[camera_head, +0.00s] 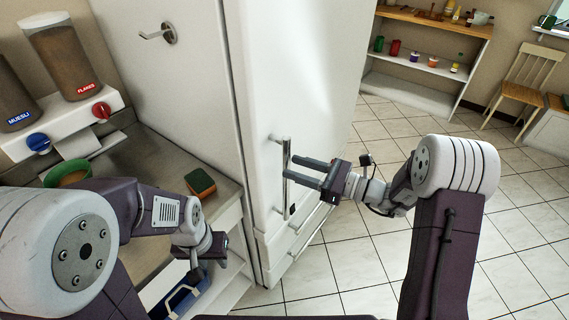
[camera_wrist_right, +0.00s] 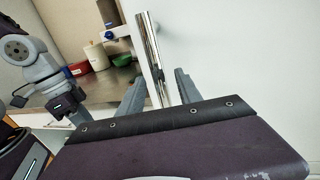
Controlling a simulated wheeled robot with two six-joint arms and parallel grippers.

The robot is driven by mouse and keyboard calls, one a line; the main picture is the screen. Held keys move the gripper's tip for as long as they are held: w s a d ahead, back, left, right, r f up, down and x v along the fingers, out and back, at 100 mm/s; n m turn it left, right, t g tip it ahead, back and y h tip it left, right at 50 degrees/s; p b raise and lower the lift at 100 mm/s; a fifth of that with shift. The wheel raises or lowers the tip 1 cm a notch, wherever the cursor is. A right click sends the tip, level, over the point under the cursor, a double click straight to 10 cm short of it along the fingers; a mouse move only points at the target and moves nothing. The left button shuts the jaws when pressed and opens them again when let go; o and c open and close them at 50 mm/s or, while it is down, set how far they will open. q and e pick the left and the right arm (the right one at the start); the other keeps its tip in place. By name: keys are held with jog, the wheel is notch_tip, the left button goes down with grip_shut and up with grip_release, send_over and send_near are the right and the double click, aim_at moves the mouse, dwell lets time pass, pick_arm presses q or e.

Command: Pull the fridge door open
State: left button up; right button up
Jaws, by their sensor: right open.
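The white fridge (camera_head: 305,80) stands in the middle of the head view, its door closed. A vertical metal handle (camera_head: 286,178) is on its door. My right gripper (camera_head: 298,168) is open at the handle, with its fingertips close to the bar. In the right wrist view the handle (camera_wrist_right: 152,45) rises between the two open fingers (camera_wrist_right: 158,92); I cannot tell whether they touch it. My left gripper (camera_head: 203,262) hangs low beside the counter, away from the fridge, and its jaws are not clear.
The counter (camera_head: 150,150) at the left holds a green bowl (camera_head: 68,174) and a sponge (camera_head: 200,182). Cereal dispensers (camera_head: 62,55) stand behind. Tiled floor (camera_head: 430,255) is clear right of the fridge. A shelf (camera_head: 420,65) and chair (camera_head: 525,80) stand farther back.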

aim_at(286, 164)
jog(key=shift+x, duration=1.75)
jog(key=shift+s, duration=0.1)
grip_shut()
jog(key=shift+r, duration=0.1)
